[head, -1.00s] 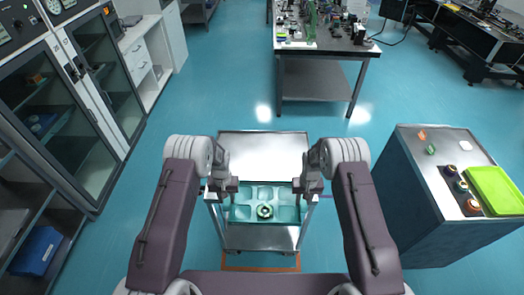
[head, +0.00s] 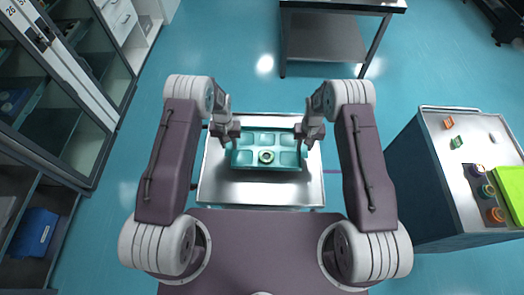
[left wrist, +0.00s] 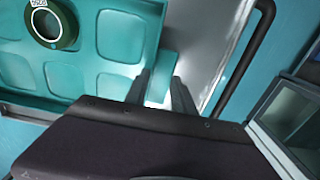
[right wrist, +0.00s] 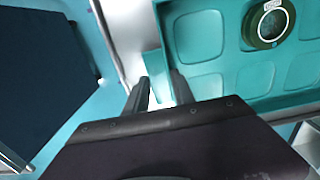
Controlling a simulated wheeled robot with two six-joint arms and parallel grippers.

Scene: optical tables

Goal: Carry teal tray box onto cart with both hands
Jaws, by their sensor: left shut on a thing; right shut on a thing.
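The teal tray box (head: 240,159) shows in the head view between my two grippers, over the metal top of the cart (head: 258,192). It has several shallow compartments, and a dark green ring-shaped part (head: 266,156) sits in a front middle one. My left gripper (head: 230,143) is shut on the tray's left side wall, also seen in the left wrist view (left wrist: 162,88). My right gripper (head: 302,143) is shut on its right side wall, also seen in the right wrist view (right wrist: 160,88). The tray looks level. I cannot tell whether its underside touches the cart top.
A dark blue cabinet (head: 420,185) with small parts and a green tray (head: 513,190) stands at the right. Glass-door cabinets (head: 85,140) line the left. A metal table (head: 325,38) stands beyond the cart, with clear floor between.

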